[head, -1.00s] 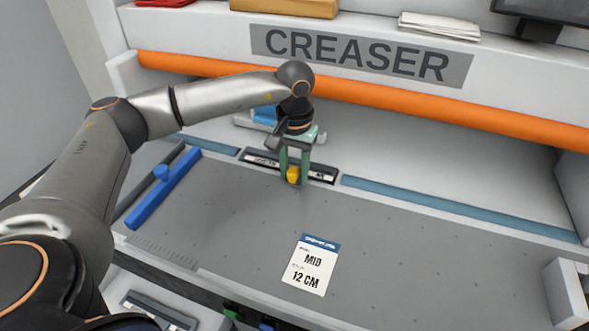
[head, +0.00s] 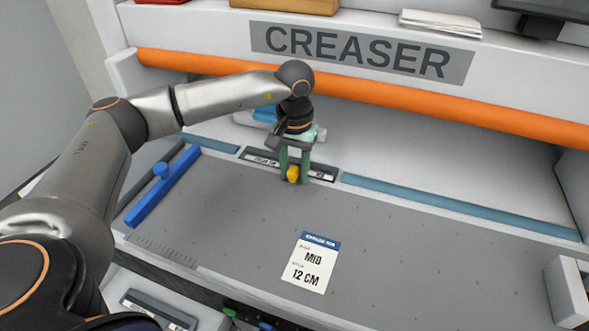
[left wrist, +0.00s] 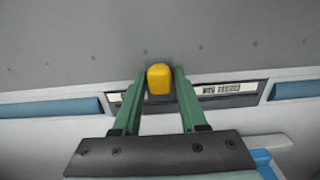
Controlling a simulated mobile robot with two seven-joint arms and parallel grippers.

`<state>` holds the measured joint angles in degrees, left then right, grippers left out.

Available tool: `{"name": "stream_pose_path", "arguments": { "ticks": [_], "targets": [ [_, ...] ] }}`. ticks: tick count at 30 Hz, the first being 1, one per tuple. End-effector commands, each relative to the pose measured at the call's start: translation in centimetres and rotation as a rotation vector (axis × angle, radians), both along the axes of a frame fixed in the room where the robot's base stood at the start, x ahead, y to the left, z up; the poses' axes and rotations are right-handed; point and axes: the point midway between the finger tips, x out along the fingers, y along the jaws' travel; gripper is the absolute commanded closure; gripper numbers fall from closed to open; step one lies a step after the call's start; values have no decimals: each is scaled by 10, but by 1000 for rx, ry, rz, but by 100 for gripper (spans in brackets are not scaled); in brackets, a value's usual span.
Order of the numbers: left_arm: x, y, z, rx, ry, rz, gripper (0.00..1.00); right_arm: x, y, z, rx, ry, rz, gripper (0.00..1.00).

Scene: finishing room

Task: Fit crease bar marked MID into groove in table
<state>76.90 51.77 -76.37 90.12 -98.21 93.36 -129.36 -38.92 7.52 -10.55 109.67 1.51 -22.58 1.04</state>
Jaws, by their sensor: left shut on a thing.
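My left gripper (head: 294,174), with green fingers, points down at the back of the grey creaser table (head: 400,235). It is shut on the yellow knob (head: 293,173) of a dark crease bar (head: 318,175) with white labels. The bar lies along the groove, in the gap between two blue strips. The left wrist view shows the knob (left wrist: 160,79) between the fingers and the bar (left wrist: 215,90) in line with the strips. The fingers hide the bar's middle. I cannot tell whether it sits fully down. Its small print is unreadable in the head view.
A card (head: 311,263) reading MID, 12 CM lies on the table. A blue bar-shaped guide (head: 163,186) with a knob stands at the left. An orange roller (head: 400,101) crosses above the back. Another dark bar (head: 158,309) shows below the front edge.

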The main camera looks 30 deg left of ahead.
Motion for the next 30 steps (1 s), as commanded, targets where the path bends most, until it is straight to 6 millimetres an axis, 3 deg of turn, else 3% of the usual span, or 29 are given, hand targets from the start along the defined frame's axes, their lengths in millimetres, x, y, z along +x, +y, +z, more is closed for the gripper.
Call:
{"name": "stream_pose_path", "arguments": {
  "ticks": [1,10,21,30],
  "targets": [
    [0,0,0,0,-1,0,57,0,0,0,0,0,0,54],
    [0,0,0,0,0,0,24,0,0,0,0,0,0,54],
    [0,0,0,0,0,0,23,-1,1,-1,0,8,2,54],
    [1,-1,62,-1,-6,0,23,2,5,3,5,4,8,54]
  ]
}}
